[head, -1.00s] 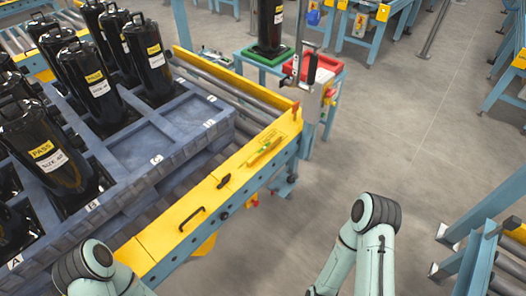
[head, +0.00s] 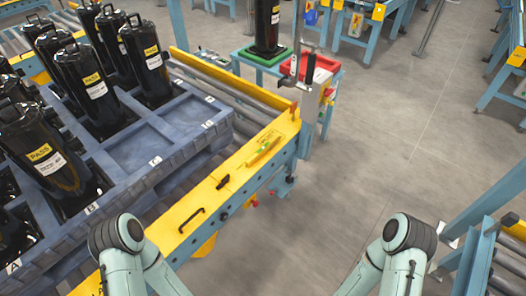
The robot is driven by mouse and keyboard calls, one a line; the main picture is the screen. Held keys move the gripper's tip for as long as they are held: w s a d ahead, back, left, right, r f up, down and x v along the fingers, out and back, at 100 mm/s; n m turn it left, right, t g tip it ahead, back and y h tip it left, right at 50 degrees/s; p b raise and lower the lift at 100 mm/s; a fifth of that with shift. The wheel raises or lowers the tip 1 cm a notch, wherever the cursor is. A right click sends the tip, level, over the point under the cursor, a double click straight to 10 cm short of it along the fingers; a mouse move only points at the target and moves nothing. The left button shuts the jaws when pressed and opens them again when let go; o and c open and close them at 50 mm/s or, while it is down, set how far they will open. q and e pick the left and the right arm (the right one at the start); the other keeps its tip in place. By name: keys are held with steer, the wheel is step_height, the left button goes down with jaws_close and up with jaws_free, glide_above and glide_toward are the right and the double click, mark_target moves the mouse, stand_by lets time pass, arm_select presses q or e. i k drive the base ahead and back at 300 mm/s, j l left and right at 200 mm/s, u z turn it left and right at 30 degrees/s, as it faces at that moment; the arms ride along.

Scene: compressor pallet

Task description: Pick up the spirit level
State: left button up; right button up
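The spirit level (head: 263,152) is a small yellow bar with a green vial. It lies on the yellow top of the conveyor's side rail (head: 155,242), near the rail's far right end. My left arm comes in at the bottom left and my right arm at the bottom right. Only arm links show; both grippers are out of view. Nothing touches the level.
A dark clip-like item (head: 222,182) and a black handle (head: 191,220) are on the same rail. A blue pallet (head: 150,185) with several black compressors (head: 38,150) stands at left. Green (head: 262,57) and red trays (head: 312,68) sit beyond.

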mark_target(253, 159)
steer(key=i+u, duration=0.1)
steer(key=u, duration=0.25)
steer(key=l+u, duration=0.15)
steer(key=u, duration=0.2)
steer(key=i+l+u, duration=0.1)
steer(key=u, duration=0.25)
steer(key=i+l+u, duration=0.15)
steer(key=l, duration=0.2)
steer(key=l+u, duration=0.15)
steer(key=l, duration=0.2)
steer(key=i+l+u, duration=0.15)
steer(key=l, duration=0.2)
steer(key=i+l, duration=0.6)
steer(key=l+u, duration=0.05)
steer(key=l, duration=0.05)
